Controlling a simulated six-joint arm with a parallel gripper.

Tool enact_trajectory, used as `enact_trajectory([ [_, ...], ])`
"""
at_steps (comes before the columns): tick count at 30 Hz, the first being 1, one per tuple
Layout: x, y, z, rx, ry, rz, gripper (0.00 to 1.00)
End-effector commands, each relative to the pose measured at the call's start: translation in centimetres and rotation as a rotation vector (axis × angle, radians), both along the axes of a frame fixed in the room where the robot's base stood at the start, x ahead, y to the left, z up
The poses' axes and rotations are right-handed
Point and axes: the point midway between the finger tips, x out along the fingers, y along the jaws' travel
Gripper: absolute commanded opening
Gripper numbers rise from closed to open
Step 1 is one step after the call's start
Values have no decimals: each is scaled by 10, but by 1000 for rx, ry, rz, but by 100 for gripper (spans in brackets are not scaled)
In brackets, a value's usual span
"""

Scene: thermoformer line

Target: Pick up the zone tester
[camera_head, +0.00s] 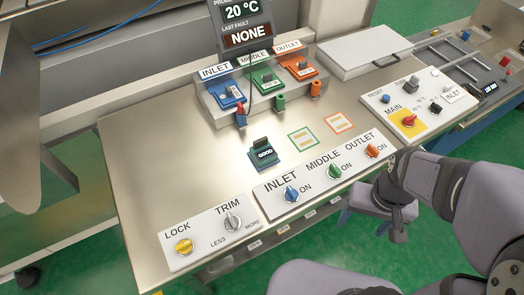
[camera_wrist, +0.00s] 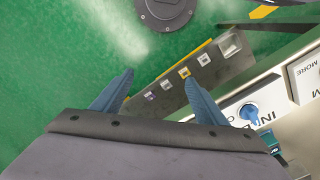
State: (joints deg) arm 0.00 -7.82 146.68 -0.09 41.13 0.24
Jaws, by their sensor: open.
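A small dark teal block with a black grip and a "GOOD" label (camera_head: 263,154) stands on the metal table, behind the INLET switch panel. It looks like the zone tester, but I cannot read that name on it. My gripper (camera_wrist: 158,80) is open and empty in the wrist view, its two blue fingers apart over the table's front edge and green floor. In the head view my arm comes in from the right, in front of the table and away from the block.
A rack (camera_head: 262,88) of blue, green and orange plug units stands behind the block. Two outlined squares, green (camera_head: 303,139) and orange (camera_head: 338,121), lie to its right. Switch panels (camera_head: 330,172) line the front edge. The table's left side (camera_head: 160,150) is clear.

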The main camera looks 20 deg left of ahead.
Motion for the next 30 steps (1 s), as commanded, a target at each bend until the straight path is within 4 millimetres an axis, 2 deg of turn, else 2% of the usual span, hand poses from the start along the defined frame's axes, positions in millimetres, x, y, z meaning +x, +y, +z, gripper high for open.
enact_trajectory([
  [5,0,0,0,0,0,0,67],
  [6,0,0,0,0,0,0,70],
  [14,0,0,0,0,0,2,70],
  [19,11,6,4,0,0,92,70],
  [23,36,23,13,0,0,302,70],
  [25,55,38,20,0,0,470,70],
  [30,100,90,36,0,1,959,70],
])
